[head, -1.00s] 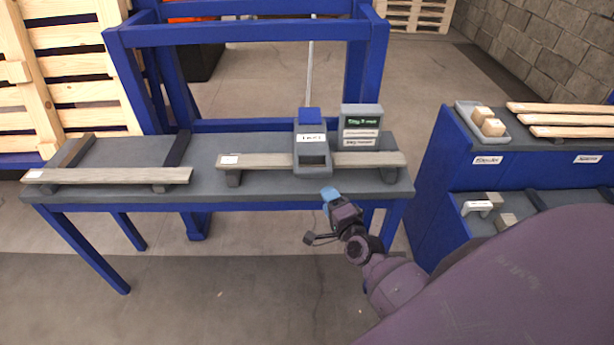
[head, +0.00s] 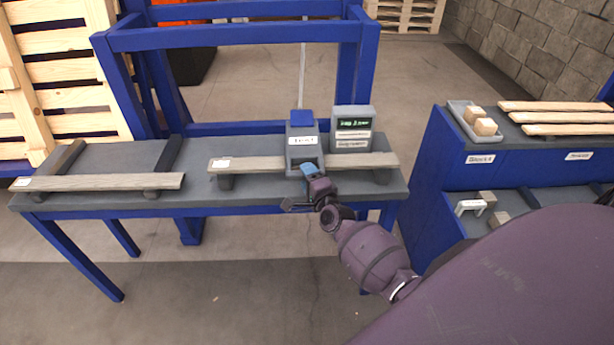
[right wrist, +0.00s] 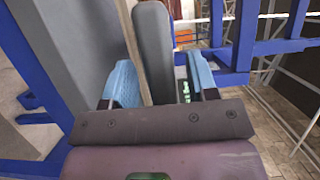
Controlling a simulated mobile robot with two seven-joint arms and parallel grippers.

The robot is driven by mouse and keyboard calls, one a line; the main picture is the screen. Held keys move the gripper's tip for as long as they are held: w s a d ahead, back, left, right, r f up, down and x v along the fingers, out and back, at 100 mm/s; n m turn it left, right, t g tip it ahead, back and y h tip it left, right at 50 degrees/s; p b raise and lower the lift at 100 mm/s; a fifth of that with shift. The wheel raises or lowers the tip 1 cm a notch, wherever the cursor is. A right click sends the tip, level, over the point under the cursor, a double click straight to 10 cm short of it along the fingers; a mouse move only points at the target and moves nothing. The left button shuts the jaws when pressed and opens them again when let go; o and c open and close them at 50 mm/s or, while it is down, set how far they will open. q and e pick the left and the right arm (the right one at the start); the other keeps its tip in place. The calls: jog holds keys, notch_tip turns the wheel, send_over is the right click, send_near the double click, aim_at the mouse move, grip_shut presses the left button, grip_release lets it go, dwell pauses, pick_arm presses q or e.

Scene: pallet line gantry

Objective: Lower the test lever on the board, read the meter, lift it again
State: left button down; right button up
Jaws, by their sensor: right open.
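A grey weathered board (head: 245,164) lies on supports on the blue-framed grey table. A grey tester (head: 301,141) with a blue top and a white label sits over the board. I cannot tell which part of it is the lever. The meter (head: 352,125), a grey box with green text on a dark screen, stands right beside it; the text is too small to read surely. My right gripper (head: 311,172) is open at the tester's front, hiding its lower part. In the right wrist view a grey upright piece (right wrist: 153,50) shows between the blue fingers (right wrist: 162,80); contact is unclear.
Another board (head: 95,182) lies at the table's left on dark supports. A blue gantry frame (head: 235,38) rises behind the table. At right, a blue shelf unit holds a tray (head: 462,118) with wooden blocks and several pale slats (head: 560,117).

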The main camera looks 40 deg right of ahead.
jog(key=shift+w, duration=0.35)
grip_shut()
jog(key=shift+d+r, duration=0.1)
jog(key=shift+r, duration=0.05)
